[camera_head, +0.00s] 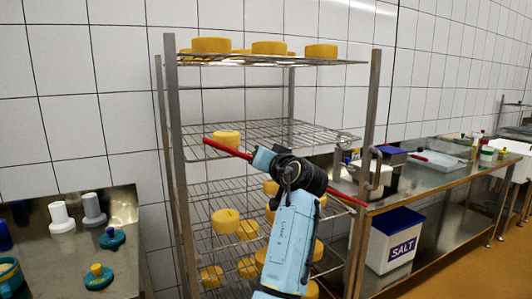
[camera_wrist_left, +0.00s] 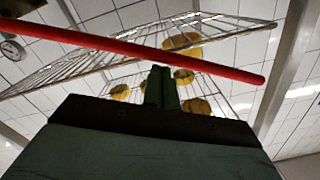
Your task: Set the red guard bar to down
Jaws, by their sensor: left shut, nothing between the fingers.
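The red guard bar (camera_head: 225,148) slants across the front of the wire rack, its left end higher than its right end. Its right end is by the rack's right post, and my arm hides its middle. In the left wrist view the bar (camera_wrist_left: 215,69) crosses just beyond my left gripper (camera_wrist_left: 162,72). The gripper's dark fingers are shut and empty, with their tips at the bar's lower edge in the picture; I cannot tell whether they touch it. My right gripper is not in view.
The steel rack (camera_head: 176,120) holds several yellow cheeses on its wire shelves. A steel bench (camera_head: 440,172) with containers stands at right, with a white salt bin (camera_head: 388,245) beneath. A table (camera_head: 45,262) with white and teal pieces stands at left.

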